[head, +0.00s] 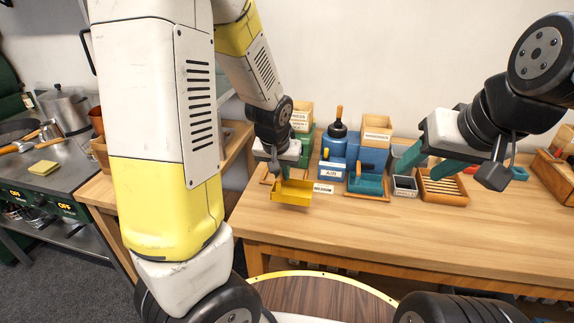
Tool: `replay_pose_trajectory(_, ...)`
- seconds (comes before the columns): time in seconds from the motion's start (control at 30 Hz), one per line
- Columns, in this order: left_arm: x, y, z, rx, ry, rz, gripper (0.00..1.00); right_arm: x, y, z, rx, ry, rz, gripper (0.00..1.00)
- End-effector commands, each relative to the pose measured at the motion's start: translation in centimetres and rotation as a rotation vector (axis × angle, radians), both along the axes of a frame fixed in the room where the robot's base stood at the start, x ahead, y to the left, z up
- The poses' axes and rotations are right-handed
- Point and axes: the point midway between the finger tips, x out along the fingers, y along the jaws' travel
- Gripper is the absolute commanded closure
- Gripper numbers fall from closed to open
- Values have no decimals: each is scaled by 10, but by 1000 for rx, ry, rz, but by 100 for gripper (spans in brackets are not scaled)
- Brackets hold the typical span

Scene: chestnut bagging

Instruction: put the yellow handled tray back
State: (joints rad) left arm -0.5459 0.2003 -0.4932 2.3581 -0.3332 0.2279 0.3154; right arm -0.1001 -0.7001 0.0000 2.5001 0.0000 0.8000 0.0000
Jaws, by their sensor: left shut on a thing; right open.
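The yellow tray (293,193) is at the left part of the wooden table, close to its back row of boxes. It looks slightly tilted, and I cannot tell whether it touches the table. My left gripper (284,172) is shut on the yellow tray from above; its fingers hide the tray's handle. My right gripper (433,165) is open and empty, over the right part of the table near a slatted wooden box (443,198).
Behind the yellow tray stand a green dispenser (306,146) and a blue dispenser (334,150). A teal tray (368,186) sits right of it, beside a small grey bin (404,187). The table's front (370,235) is clear. A stove with pots stands left.

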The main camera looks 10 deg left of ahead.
Motion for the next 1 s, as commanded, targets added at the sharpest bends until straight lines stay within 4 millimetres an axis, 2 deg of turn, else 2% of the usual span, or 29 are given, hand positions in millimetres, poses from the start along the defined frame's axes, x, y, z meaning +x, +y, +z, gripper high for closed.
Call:
replay_pose_trajectory(0.17,20,10,-4,0,0,12,100,0,0,0,0,0,0,51)
replay_pose_trajectory(0.6,123,42,-14,-1,0,7,100,0,0,0,0,0,0,51)
replay_pose_trajectory(0.7,136,46,-14,0,-1,5,100,0,0,0,0,0,0,51)
replay_pose_trajectory(0.93,150,50,-16,0,0,4,100,0,0,0,0,0,0,51)
replay_pose_trajectory(1.0,149,50,-27,0,4,3,100,0,0,0,0,0,0,51)
